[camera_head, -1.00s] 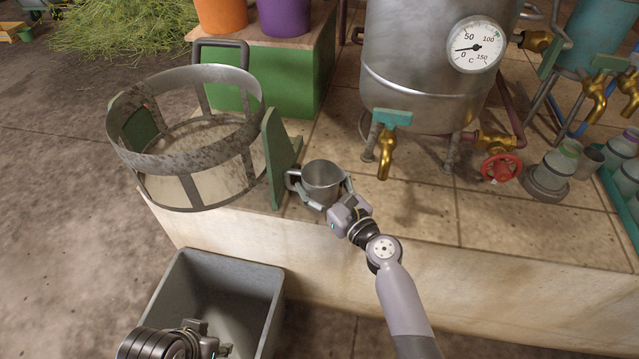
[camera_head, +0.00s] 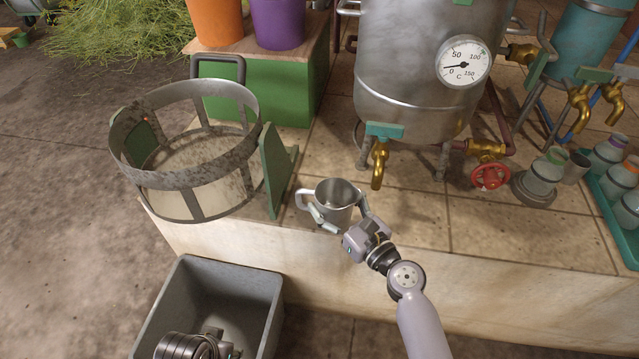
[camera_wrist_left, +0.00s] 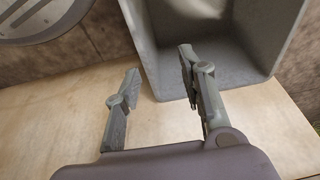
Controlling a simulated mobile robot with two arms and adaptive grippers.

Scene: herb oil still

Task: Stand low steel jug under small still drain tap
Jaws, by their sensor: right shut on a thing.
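The low steel jug (camera_head: 338,203) is upright near the front edge of the tiled platform, its handle to the left. My right gripper (camera_head: 338,217) is shut on the jug, a finger on each side of its body. I cannot tell whether its base touches the tiles. The small still (camera_head: 415,85) stands behind it with a dial on its front. Its brass drain tap (camera_head: 379,165), with a green lever, hangs to the right of and behind the jug. My left gripper (camera_wrist_left: 155,85) is open and empty in the left wrist view; its fingers are hidden in the head view.
A round basket frame (camera_head: 190,150) and a green upright board (camera_head: 276,170) stand left of the jug. A red valve wheel (camera_head: 490,177) and several small bottles (camera_head: 545,172) stand to the right. A grey bin (camera_head: 245,290) is below the front edge. Tiles under the tap are bare.

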